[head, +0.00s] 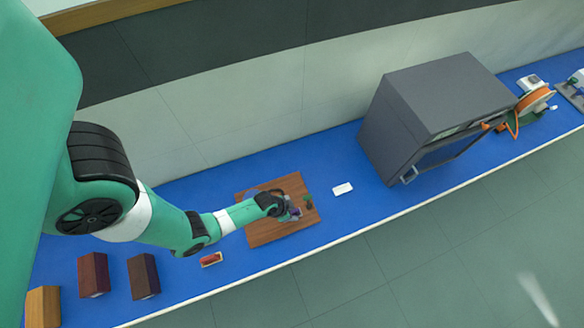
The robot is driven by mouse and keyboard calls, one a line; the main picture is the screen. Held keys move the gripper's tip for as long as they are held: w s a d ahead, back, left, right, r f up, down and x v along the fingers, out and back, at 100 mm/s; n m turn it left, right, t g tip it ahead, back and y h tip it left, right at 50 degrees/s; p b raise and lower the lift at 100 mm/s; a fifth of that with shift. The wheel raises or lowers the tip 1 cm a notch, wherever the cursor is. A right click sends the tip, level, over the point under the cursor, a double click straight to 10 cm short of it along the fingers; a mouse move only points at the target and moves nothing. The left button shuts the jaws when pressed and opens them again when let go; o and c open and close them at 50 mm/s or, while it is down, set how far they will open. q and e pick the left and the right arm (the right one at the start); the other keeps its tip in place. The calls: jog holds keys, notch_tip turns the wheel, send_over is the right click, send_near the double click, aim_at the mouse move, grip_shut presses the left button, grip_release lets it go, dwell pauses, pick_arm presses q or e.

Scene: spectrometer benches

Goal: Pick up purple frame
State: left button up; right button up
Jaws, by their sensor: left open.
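My left gripper (291,212) is at the end of the green arm that comes in from the left. It is over the brown wooden board (265,234) on the blue bench and is open. A small purple piece (294,211), which looks like the purple frame, shows right at the fingertips. The gripper partly hides it, and I cannot tell whether they touch. My right gripper is not in view.
A small dark green item (308,201) lies on the board's right side. A white block (343,189) and a big grey box-shaped machine (430,105) stand to the right. A red-topped tray (211,259) and wooden blocks (143,276) are at the left. The bench's front edge is close.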

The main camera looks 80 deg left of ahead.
pick_arm(q)
jog(key=shift+c, duration=0.3)
grip_shut()
jog(key=shift+r, duration=0.15)
